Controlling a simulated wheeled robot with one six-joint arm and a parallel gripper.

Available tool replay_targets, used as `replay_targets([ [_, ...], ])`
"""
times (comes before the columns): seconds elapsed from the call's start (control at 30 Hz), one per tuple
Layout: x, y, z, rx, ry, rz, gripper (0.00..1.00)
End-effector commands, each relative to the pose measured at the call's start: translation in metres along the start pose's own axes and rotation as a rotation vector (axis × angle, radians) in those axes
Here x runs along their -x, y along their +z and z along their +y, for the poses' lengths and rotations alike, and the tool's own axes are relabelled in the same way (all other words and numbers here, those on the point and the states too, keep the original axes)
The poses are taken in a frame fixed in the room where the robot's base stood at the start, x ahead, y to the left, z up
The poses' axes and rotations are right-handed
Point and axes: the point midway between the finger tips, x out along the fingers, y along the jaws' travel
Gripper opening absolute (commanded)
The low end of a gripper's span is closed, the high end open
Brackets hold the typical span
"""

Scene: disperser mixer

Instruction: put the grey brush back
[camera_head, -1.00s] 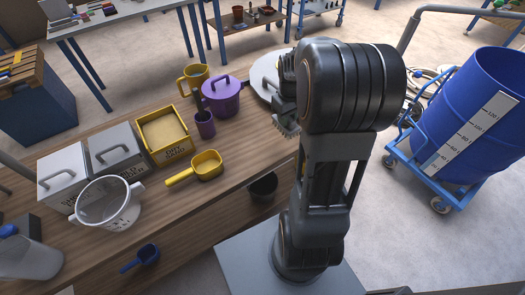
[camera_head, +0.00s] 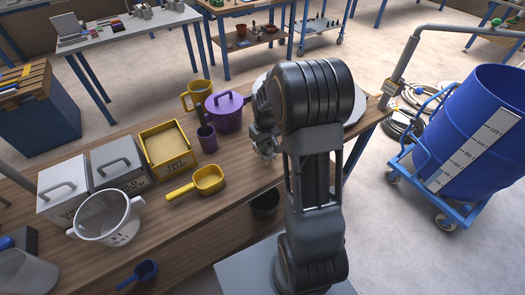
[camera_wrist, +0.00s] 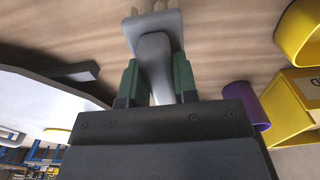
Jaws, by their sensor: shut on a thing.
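My gripper (camera_wrist: 156,78) is shut on the grey brush (camera_wrist: 153,32), its green fingers on either side of the handle. The brush head and pale bristles point to the top of the wrist view, over the wooden bench top. In the head view my gripper (camera_head: 264,141) is above the bench, right of the purple cup (camera_head: 207,142) and yellow scoop; the brush is hard to make out there. The purple cup also shows in the wrist view (camera_wrist: 244,100), right of and apart from the brush. A dark stick-like thing shows at the cup's mouth.
On the bench (camera_head: 165,222) stand a purple lidded pot (camera_head: 229,115), yellow mug (camera_head: 197,94), yellow bin (camera_head: 166,150), yellow scoop (camera_head: 207,181), two lidded boxes and a white strainer (camera_head: 104,217). A pale round plate (camera_wrist: 45,115) is close left in the wrist view. A blue drum stands right.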

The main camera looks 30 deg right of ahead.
Motion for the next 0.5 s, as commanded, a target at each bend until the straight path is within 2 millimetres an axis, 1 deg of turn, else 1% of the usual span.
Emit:
replay_targets([
  [0.13, -0.007, -0.004, -0.004, 0.001, 0.0, -0.001, 0.05],
  [0.2, -0.015, -0.009, -0.008, 0.002, -0.001, -0.003, 0.05],
  [0.3, -0.028, -0.007, -0.007, -0.001, -0.001, -0.003, 0.05],
  [0.4, -0.038, -0.008, -0.007, -0.001, -0.001, -0.002, 0.05],
  [0.5, -0.042, -0.008, -0.007, -0.001, 0.0, 0.0, 0.05],
])
